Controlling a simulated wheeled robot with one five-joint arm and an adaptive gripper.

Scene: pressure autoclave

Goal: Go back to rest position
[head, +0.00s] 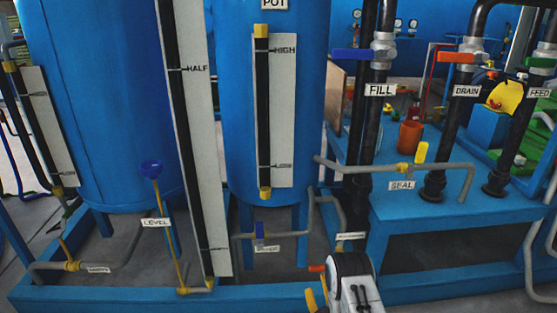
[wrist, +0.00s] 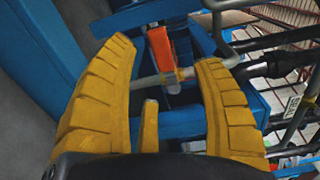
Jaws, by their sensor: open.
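My gripper (wrist: 166,54) is open, its two ridged yellow fingers spread apart in the wrist view. An orange valve handle (wrist: 160,48) on a grey pipe shows beyond and between the fingertips, and nothing is clearly held. A shorter yellow piece (wrist: 150,126) stands between the fingers; I cannot tell whether it is part of my gripper. In the head view my white and black arm is at the bottom centre, with my yellow gripper (head: 314,297) low at its left. An orange handle (head: 316,268) shows just left of the arm; contact cannot be judged.
A blue frame (head: 110,298) runs along the floor below two blue tanks (head: 228,100). The SEAL valve (head: 420,152) has a yellow handle. FILL (head: 352,54), DRAIN (head: 455,57) and FEED (head: 541,62) valves stand at right.

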